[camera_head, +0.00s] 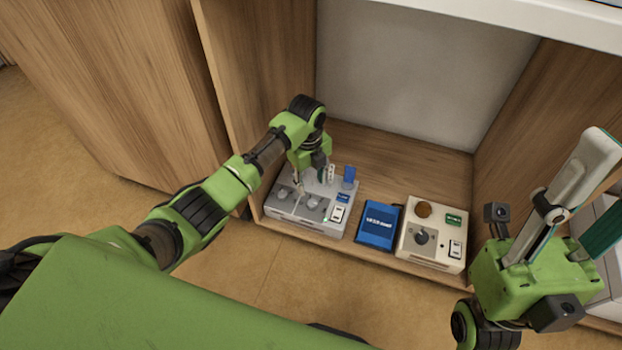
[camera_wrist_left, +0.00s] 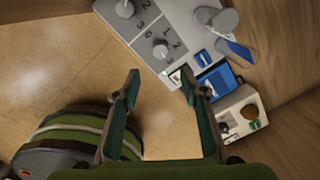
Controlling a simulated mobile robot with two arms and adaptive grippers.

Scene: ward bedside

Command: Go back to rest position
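My left gripper (camera_head: 313,188) reaches down into the wooden cubby over a grey device (camera_head: 285,207) with round knobs. In the left wrist view its two fingers (camera_wrist_left: 161,82) are spread apart with nothing between them. The grey device (camera_wrist_left: 150,32) lies beyond the fingertips there; I cannot tell whether they touch it. My right gripper (camera_head: 604,185) is at the right edge of the head view, pointing up. Its fingers look apart and empty, with one partly cut off by the frame.
On the cubby floor are a blue box (camera_head: 378,226) and a cream device (camera_head: 431,235) with a dark knob. A small blue item (camera_head: 349,177) stands at the grey device's back. Wooden walls (camera_head: 250,80) flank the cubby; a white ledge (camera_head: 520,18) runs above.

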